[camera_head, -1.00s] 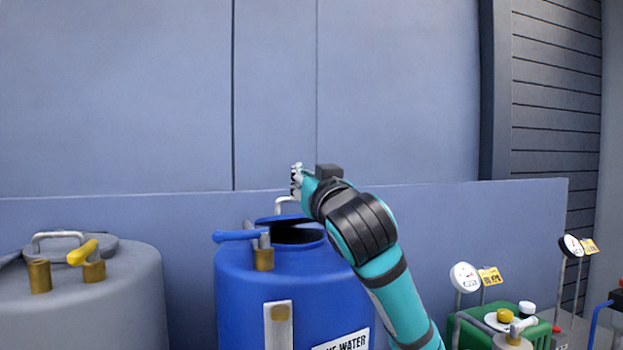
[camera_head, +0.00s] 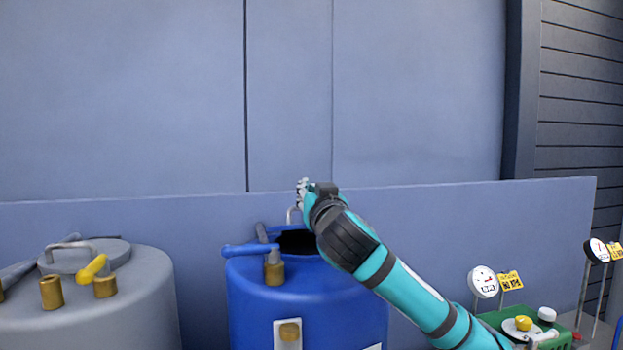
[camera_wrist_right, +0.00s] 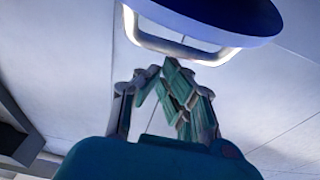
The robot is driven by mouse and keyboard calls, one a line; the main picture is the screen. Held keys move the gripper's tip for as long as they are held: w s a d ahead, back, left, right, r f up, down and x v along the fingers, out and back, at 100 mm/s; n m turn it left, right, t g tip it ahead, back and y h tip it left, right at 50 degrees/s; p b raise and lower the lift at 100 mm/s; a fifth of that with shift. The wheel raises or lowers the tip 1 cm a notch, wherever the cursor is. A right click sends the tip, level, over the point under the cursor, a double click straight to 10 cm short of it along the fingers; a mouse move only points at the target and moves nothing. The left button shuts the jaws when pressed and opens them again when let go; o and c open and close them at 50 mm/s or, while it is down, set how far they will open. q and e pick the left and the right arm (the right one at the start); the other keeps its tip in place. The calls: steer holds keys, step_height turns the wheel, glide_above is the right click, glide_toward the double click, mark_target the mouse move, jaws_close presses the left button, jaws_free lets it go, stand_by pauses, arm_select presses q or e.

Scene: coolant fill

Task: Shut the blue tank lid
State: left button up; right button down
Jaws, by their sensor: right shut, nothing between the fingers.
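The blue tank (camera_head: 305,305) stands in the middle of the head view with its dark round opening (camera_head: 297,241) showing. Its blue lid (camera_wrist_right: 215,15) is open; in the right wrist view its disc fills the top edge with a pale loop handle (camera_wrist_right: 182,48) on it. In the head view the handle (camera_head: 291,214) shows behind the opening, partly hidden by my arm. My right gripper (camera_head: 303,190) is above the rear of the tank, beside the handle. In the wrist view its fingers (camera_wrist_right: 172,78) are shut and empty, just below the handle. My left gripper is out of view.
A grey tank (camera_head: 110,305) with a yellow lever (camera_head: 91,268) is at left. Gauges (camera_head: 484,282) and a green container (camera_head: 500,322) are at right. A low wall (camera_head: 480,225) runs behind.

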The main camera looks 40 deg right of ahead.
steer(key=shift+s+a+f, duration=0.1)
steer(key=shift+s+f, duration=0.15)
steer(key=shift+s, duration=0.05)
steer(key=shift+f, duration=0.1)
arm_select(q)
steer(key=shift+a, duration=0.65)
arm_select(e)
steer(key=shift+f, duration=0.1)
steer(key=f+b, duration=0.1)
steer(key=s+f+b, duration=0.1)
steer(key=shift+a+b, duration=0.3)
steer(key=shift+a, duration=0.05)
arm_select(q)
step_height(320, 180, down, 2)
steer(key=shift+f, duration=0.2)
arm_select(e)
steer(key=shift+r, duration=0.2)
